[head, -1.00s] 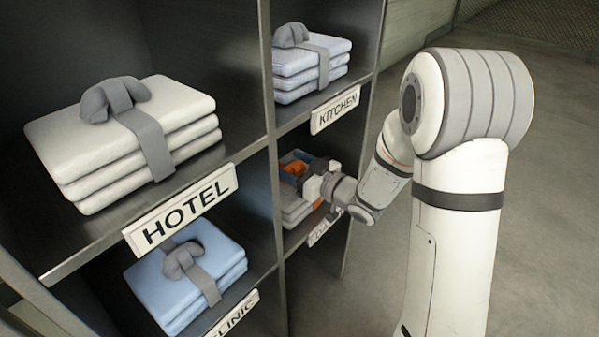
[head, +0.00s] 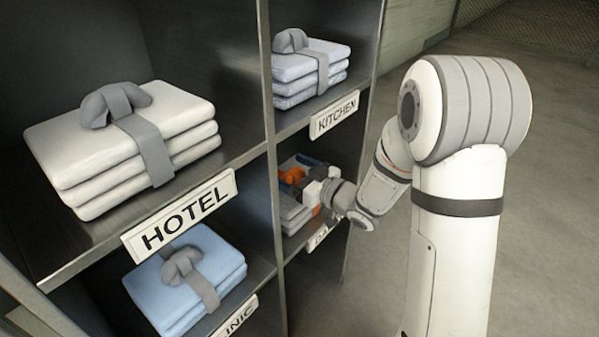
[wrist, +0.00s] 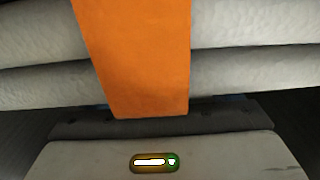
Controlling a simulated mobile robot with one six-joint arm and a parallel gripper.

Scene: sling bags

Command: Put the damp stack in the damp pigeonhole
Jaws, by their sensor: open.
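The damp stack (head: 291,213) is a pile of folded grey-white towels with an orange strap. It sits in the lower right pigeonhole, whose label (head: 319,238) reads "DA", the rest being hidden or too small to read. My gripper (head: 299,174) is open at this pigeonhole, its blue-tipped fingers by the orange knot on top of the stack. The wrist view shows the orange strap (wrist: 140,55) and layered towels (wrist: 235,70) very close. I cannot tell whether the fingers touch the stack.
The shelf's middle divider (head: 271,180) stands just left of my gripper. The KITCHEN stack (head: 310,72) lies above, over its KITCHEN label (head: 335,117). The HOTEL stack (head: 120,150) and a blue stack (head: 186,280) fill the left pigeonholes. Open floor (head: 560,230) lies right.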

